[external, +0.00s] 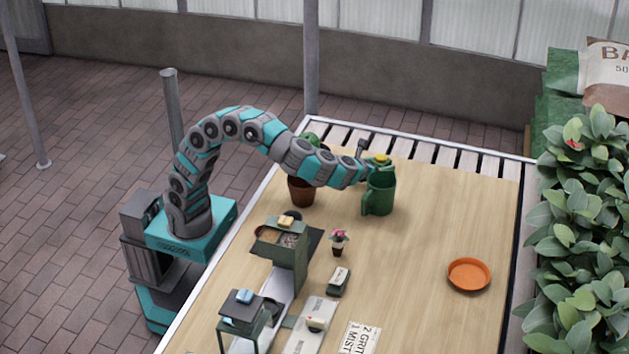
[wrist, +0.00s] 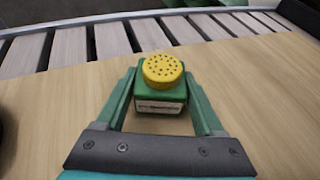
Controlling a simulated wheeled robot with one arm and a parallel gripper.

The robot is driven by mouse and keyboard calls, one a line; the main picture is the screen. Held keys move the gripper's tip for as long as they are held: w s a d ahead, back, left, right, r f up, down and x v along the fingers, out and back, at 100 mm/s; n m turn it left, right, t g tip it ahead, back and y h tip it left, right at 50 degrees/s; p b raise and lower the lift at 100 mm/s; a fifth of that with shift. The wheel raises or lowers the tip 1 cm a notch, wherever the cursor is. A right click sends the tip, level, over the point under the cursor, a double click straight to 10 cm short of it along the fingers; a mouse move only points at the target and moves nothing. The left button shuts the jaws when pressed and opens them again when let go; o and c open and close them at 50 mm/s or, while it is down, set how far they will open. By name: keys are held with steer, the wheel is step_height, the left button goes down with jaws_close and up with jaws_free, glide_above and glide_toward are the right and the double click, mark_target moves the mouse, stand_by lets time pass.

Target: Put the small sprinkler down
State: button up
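The small sprinkler (wrist: 160,98) is a green box-shaped body with a pale label and a round yellow cap full of dark holes. In the wrist view it sits between the two fingers of my gripper (wrist: 160,95), which press on its sides. In the external view the yellow cap of the sprinkler (external: 381,158) shows at the end of my arm, by my gripper (external: 374,165), just above the green mug-like can (external: 379,196) in the picture. I cannot tell whether it is over or behind that can. The sprinkler's underside is hidden.
A plant in a brown pot (external: 301,191) stands behind my arm. A small flowerpot (external: 338,243), a green stand (external: 287,262) and a printed card (external: 360,338) are nearer. An orange saucer (external: 469,273) lies at right. The wooden table (external: 425,250) is clear between can and saucer.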

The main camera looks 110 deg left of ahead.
steer(key=o, duration=0.3)
steer(key=shift+o, duration=0.2)
steer(key=shift+r, duration=0.1)
steer(key=v, duration=1.2)
steer(key=shift+w+r, duration=0.1)
